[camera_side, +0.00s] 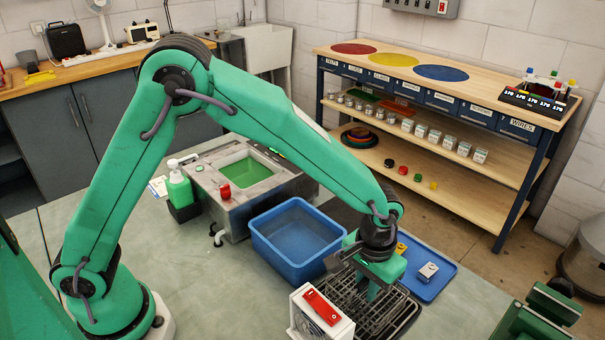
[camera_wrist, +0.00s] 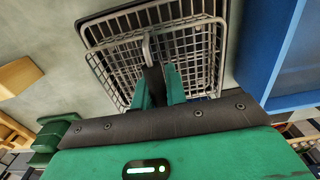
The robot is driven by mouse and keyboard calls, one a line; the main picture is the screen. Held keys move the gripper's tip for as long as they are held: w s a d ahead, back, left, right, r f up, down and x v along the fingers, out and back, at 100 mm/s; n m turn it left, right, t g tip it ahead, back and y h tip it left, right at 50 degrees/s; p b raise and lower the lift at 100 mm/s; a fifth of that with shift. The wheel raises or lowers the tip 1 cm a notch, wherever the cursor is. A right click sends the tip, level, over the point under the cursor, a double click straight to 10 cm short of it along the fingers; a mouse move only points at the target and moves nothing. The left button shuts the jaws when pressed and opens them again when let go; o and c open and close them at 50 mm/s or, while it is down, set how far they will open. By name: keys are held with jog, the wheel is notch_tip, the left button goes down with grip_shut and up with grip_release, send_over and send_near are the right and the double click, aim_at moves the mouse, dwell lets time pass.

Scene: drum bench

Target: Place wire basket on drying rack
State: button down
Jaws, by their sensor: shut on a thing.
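In the side view my gripper (camera_side: 371,292) points down over dark wirework (camera_side: 385,318) at the front of the bench, right of the white box. There the basket and the drying rack cannot be told apart. Whether the basket touches the rack or hangs above it is unclear.
A blue tub (camera_side: 297,232) stands close left of my gripper. A white box with a red top (camera_side: 321,312) stands at the front left of the wirework. A blue tray (camera_side: 438,262) lies behind it, with a small grey block (camera_side: 428,272). A green machine (camera_side: 540,318) is at the right.

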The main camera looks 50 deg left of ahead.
jog(key=c, duration=1.3)
grip_release()
jog(key=shift+c, duration=0.2)
jog(key=shift+r, duration=0.1)
jog(key=shift+r, duration=3.75)
